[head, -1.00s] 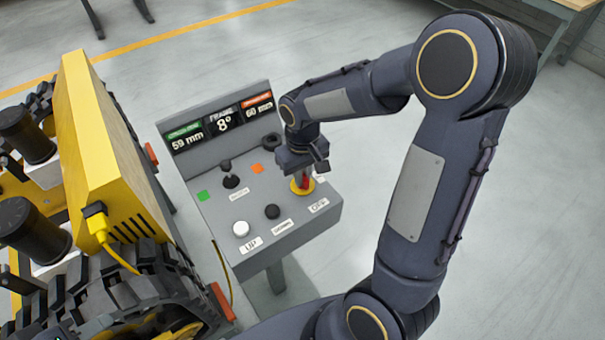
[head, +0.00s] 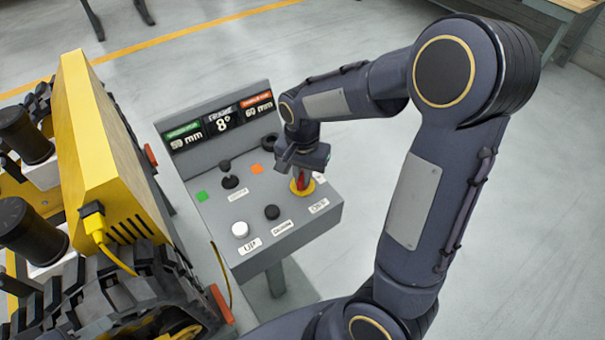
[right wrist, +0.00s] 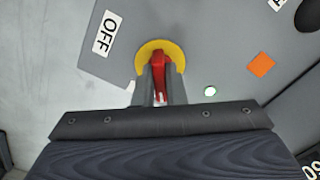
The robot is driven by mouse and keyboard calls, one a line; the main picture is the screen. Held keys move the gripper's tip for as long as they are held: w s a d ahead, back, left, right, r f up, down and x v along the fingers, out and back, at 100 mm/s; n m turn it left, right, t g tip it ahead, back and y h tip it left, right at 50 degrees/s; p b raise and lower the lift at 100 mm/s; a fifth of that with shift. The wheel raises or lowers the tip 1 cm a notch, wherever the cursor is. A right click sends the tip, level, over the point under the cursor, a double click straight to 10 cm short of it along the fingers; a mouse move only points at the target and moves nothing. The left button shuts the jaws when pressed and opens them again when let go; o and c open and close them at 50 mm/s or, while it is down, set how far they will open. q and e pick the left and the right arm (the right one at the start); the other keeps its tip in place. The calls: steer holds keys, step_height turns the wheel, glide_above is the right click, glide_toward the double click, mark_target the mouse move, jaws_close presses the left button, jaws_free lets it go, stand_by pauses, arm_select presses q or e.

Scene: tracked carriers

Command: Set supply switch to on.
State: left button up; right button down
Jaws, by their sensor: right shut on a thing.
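The supply switch is a red handle (head: 301,181) on a round yellow plate (head: 293,189) at the right side of the grey control panel (head: 262,212). An OFF label (right wrist: 107,34) lies beside the yellow plate in the right wrist view. My right gripper (head: 302,172) is over the switch from above. In the right wrist view its fingers (right wrist: 158,88) are shut on the red handle (right wrist: 160,62), one on each side. The fingers hide part of the handle, and I cannot read its exact setting. My left gripper is not in view.
The panel also has a black lever (head: 229,180), a white button (head: 240,229), a black knob (head: 272,212) and a display (head: 222,122). A yellow-sided tracked carrier (head: 103,150) stands close at the left. The floor right of the panel is clear.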

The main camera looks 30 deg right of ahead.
mark_target(302, 174)
steer(key=m, duration=0.3)
steer(key=shift+r+m, duration=0.1)
steer(key=shift+m, duration=0.2)
steer(key=shift+m+p, duration=0.6)
steer(key=shift+m, duration=1.1)
steer(key=c, duration=1.5)
jaws_free()
step_height(302, 174, up, 8)
steer(key=shift+f, duration=0.1)
